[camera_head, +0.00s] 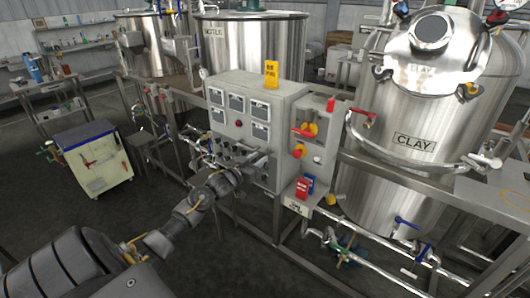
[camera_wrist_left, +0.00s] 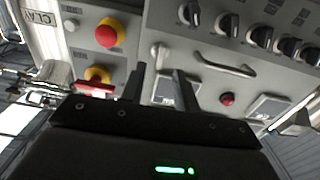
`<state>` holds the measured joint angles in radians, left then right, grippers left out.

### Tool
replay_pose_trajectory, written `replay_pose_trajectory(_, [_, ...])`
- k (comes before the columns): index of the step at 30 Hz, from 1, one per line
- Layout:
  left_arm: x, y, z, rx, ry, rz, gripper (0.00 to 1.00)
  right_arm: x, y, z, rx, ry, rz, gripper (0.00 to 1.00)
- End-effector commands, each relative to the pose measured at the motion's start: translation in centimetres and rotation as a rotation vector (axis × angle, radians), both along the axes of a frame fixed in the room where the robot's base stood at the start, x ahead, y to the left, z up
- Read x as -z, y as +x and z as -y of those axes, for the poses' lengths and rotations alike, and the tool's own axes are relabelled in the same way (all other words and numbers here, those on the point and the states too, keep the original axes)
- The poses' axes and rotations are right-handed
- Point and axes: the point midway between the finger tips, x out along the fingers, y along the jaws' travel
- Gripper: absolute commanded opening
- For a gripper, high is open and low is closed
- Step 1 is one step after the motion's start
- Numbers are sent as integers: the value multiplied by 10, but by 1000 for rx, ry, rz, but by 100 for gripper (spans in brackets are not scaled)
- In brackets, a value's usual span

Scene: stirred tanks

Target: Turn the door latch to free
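The door latch appears to be a small pale metal lever (camera_wrist_left: 158,52) on the grey control cabinet (camera_head: 290,120), beside a curved metal door handle (camera_wrist_left: 225,63). My left gripper (camera_head: 262,160) is at the cabinet's front face, near its right edge, and hides part of it in the head view. In the left wrist view, the two dark fingers (camera_wrist_left: 160,70) stand apart with a gap between them. The latch lies just beyond the fingertips, roughly in line with the gap. I cannot tell whether a finger touches it. My right gripper is not in view.
A side panel with a red-and-yellow button (camera_wrist_left: 110,33) and a red switch (camera_wrist_left: 95,87) stands close beside the fingers. A row of black knobs (camera_wrist_left: 228,25) lines the cabinet. A yellow sign (camera_head: 271,74) stands on top. The CLAY tank (camera_head: 425,110) is to the right.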

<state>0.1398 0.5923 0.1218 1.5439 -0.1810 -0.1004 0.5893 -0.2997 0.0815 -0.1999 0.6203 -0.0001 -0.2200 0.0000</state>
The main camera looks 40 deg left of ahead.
Motion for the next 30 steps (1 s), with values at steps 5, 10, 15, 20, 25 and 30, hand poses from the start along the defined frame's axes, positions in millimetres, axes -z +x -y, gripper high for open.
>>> replay_pose_trajectory(5, [-2, 30, -1, -1, -2, 0, 31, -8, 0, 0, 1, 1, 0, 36])
replay_pose_trajectory(10, [0, 44, -1, -1, -1, -1, 31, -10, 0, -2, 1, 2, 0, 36])
replay_pose_trajectory(15, [1, 48, -1, 0, 0, -1, 31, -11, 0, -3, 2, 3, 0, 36])
replay_pose_trajectory(20, [1, 48, -1, 0, 0, -1, 31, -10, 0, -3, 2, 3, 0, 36])
replay_pose_trajectory(25, [1, 48, -1, 0, 0, -1, 11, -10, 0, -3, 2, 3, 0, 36])
replay_pose_trajectory(30, [1, 48, -1, 0, 0, -1, 0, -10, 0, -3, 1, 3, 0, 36])
